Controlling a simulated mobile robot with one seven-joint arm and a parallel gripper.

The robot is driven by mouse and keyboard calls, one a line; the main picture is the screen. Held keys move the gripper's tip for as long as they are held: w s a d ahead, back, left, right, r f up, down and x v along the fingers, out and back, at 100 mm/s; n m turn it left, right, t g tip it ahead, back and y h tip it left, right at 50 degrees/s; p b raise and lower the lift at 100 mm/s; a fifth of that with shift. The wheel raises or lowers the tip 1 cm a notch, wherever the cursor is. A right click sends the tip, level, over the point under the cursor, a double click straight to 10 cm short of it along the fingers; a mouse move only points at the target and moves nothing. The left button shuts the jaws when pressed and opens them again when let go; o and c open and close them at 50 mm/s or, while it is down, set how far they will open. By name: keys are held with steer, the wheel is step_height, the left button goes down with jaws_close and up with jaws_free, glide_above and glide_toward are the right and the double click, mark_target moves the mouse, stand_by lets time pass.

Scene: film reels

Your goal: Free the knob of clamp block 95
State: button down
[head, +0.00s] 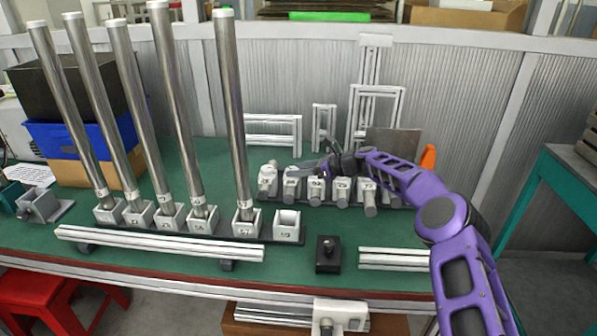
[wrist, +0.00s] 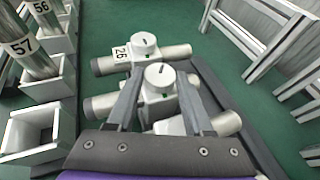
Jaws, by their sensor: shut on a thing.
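A row of pale clamp blocks stands on a dark rail at the centre right, each holding a short metal cylinder. In the head view my gripper (head: 312,165) reaches left over the row, at the second block from the left (head: 291,184). In the wrist view my fingers (wrist: 159,82) are shut on this block's round white knob (wrist: 159,75), which has a dark line on top. The leftmost block (head: 267,178) also shows in the wrist view, with its own knob (wrist: 144,41) and an upside-down label (wrist: 121,53). The held block's number is hidden.
Several tall steel tubes stand in numbered sockets at left; the end socket (head: 288,226) is empty. A black box with a knob (head: 328,254) is in front. White frames (head: 375,118) stand behind the row. An orange object (head: 428,158) is at right.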

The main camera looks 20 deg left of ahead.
steer(key=shift+g, duration=0.4)
stand_by(0.3)
steer(key=shift+c, duration=1.5)
jaws_free()
steer(key=p+v, duration=0.2)
steer(key=v, duration=1.5)
steer(key=shift+d, duration=0.2)
steer(key=shift+r, duration=0.1)
